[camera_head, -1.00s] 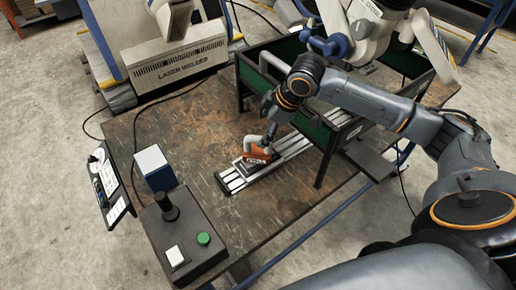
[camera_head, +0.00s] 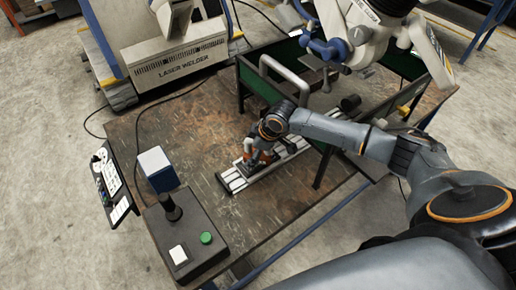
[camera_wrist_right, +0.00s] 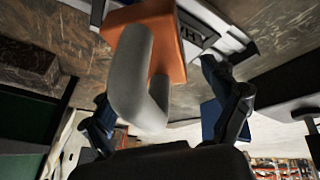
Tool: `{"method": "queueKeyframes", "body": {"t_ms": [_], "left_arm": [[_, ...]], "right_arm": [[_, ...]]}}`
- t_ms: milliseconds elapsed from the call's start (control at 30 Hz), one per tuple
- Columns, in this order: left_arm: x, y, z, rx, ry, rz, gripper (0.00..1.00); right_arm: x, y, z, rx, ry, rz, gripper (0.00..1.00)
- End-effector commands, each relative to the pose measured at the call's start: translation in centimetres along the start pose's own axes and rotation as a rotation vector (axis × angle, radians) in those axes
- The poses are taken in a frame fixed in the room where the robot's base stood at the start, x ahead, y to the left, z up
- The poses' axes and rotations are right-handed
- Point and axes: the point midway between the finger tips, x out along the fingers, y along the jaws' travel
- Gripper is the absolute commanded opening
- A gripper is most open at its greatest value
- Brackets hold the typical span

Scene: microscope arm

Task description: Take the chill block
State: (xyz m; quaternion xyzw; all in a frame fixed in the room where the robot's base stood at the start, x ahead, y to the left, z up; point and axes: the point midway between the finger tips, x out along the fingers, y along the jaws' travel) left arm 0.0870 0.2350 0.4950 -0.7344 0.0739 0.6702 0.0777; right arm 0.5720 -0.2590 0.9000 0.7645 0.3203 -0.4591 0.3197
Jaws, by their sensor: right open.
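An orange block (camera_head: 262,160) with a light grey loop handle, which I take for the chill block, rests on the slotted metal rail (camera_head: 232,180) on the workbench. It is partly hidden by my right gripper (camera_head: 256,148) in the head view. In the right wrist view, the orange block (camera_wrist_right: 165,38) is close, with its grey handle (camera_wrist_right: 132,80) reaching between the fingers. My right gripper (camera_wrist_right: 155,85) is open, one finger on each side of the handle, with a visible gap on the right. My left gripper is not in view.
A green-walled frame (camera_head: 310,165) stands on legs over the rail. The microscope (camera_head: 355,35) hangs above it. A control box (camera_head: 185,235) with joystick and a blue-and-white box (camera_head: 157,168) stand at the left. The bench left of the rail is mostly clear.

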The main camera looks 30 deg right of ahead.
Motion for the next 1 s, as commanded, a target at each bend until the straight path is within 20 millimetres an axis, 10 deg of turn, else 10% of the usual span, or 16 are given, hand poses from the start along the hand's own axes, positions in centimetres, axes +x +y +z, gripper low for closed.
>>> {"method": "queueKeyframes", "body": {"t_ms": [167, 600, 1000], "left_arm": [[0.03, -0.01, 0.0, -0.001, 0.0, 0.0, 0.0], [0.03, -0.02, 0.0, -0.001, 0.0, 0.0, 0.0], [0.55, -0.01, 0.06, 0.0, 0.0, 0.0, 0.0]], "right_arm": [[0.03, 0.0, 0.01, 0.0, 0.0, 0.0, 0.87], [0.01, -0.03, 0.01, 0.0, 0.0, -0.001, 0.0], [-0.93, 0.48, -0.65, -0.001, 0.011, 0.008, 0.0]]}}
